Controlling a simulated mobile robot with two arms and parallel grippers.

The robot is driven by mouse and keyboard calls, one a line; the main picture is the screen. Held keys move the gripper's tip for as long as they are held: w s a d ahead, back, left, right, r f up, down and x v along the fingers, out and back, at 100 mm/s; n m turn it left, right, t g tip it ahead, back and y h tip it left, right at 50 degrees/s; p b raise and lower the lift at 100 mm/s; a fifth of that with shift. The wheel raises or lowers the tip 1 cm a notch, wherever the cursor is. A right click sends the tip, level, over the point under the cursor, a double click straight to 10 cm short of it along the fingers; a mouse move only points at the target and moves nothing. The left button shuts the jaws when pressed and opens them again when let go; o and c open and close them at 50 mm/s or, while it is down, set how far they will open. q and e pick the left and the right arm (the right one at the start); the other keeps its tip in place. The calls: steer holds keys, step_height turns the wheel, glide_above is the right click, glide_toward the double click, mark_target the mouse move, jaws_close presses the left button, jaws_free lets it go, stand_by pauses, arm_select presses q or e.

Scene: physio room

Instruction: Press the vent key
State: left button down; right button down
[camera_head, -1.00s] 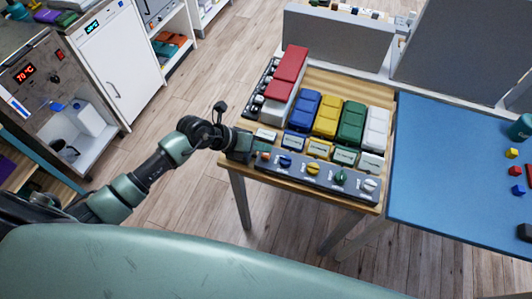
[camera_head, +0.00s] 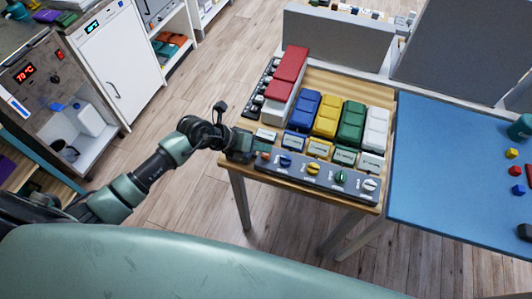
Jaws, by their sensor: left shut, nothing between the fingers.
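A dark grey control panel (camera_head: 299,170) runs along the front edge of the wooden table. It carries blue (camera_head: 286,161), yellow (camera_head: 313,168), green (camera_head: 341,177) and white (camera_head: 370,185) knobs. At its left end is a small orange key (camera_head: 265,155); the labels are too small to read, so I cannot tell whether this is the vent key. My left gripper (camera_head: 257,149) is shut and empty, its tip right by the orange key at the panel's left end. I cannot tell whether it touches. My right gripper is not in view.
Blue (camera_head: 303,108), yellow (camera_head: 327,115), green (camera_head: 351,124) and white (camera_head: 376,130) blocks stand behind small label boxes on the table. A red-topped box (camera_head: 289,66) stands at the back left. A blue mat surface (camera_head: 450,170) lies to the right, with small coloured pieces.

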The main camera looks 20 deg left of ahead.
mark_target(263, 155)
arm_select(q)
steer(key=shift+f, duration=0.4)
steer(key=shift+f+b, duration=0.5)
steer(key=shift+f, duration=0.1)
stand_by(0.5)
steer(key=shift+r, duration=0.1)
steer(key=shift+r+p, duration=0.9)
steer(key=shift+p, duration=0.05)
steer(key=shift+r, duration=0.1)
step_height(263, 155, up, 5)
steer(key=p, duration=0.5)
stand_by(2.9)
